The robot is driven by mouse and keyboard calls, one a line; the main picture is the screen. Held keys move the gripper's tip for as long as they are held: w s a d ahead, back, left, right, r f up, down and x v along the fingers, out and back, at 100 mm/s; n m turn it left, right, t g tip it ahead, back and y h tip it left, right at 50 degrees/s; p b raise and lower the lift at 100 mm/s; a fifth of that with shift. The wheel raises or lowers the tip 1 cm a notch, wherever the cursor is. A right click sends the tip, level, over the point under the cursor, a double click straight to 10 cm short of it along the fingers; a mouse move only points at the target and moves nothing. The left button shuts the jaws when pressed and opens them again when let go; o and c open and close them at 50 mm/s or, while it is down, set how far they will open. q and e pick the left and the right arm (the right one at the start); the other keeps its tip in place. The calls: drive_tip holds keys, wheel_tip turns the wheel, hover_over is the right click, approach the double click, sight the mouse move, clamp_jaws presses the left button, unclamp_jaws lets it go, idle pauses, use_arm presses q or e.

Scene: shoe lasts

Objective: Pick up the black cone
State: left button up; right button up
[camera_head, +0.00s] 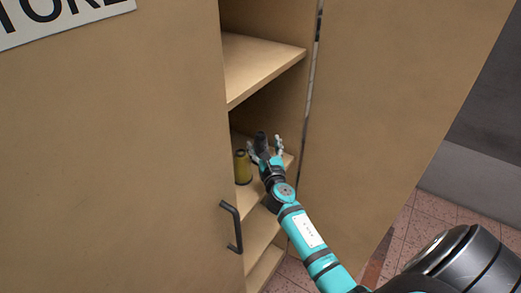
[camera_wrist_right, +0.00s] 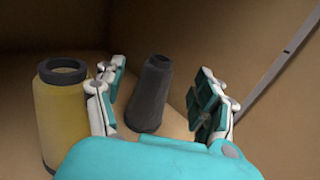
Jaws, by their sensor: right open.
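The black cone (camera_wrist_right: 150,92) stands on a cabinet shelf in the right wrist view, tilted in the picture and narrower at its top. My right gripper (camera_wrist_right: 160,100) is open, with one finger on each side of the cone. A gap shows between the cone and the right-hand finger; the left-hand finger is close to the cone. In the head view the black cone (camera_head: 261,142) shows just beyond my right gripper (camera_head: 266,146), which reaches into the cabinet. My left gripper is in neither view.
A yellow spool with a dark top (camera_head: 242,167) stands on the same shelf, left of the gripper; it also shows in the right wrist view (camera_wrist_right: 62,115). Another shelf (camera_head: 262,65) is above. A closed door with a black handle (camera_head: 232,227) is at left, an open panel (camera_head: 400,90) at right.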

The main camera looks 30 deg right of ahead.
sight(262, 139)
drive_tip(key=b+x, duration=0.1)
drive_tip(key=x, duration=0.5)
drive_tip(key=shift+s, duration=0.2)
drive_tip(key=shift+c, duration=0.8)
clamp_jaws()
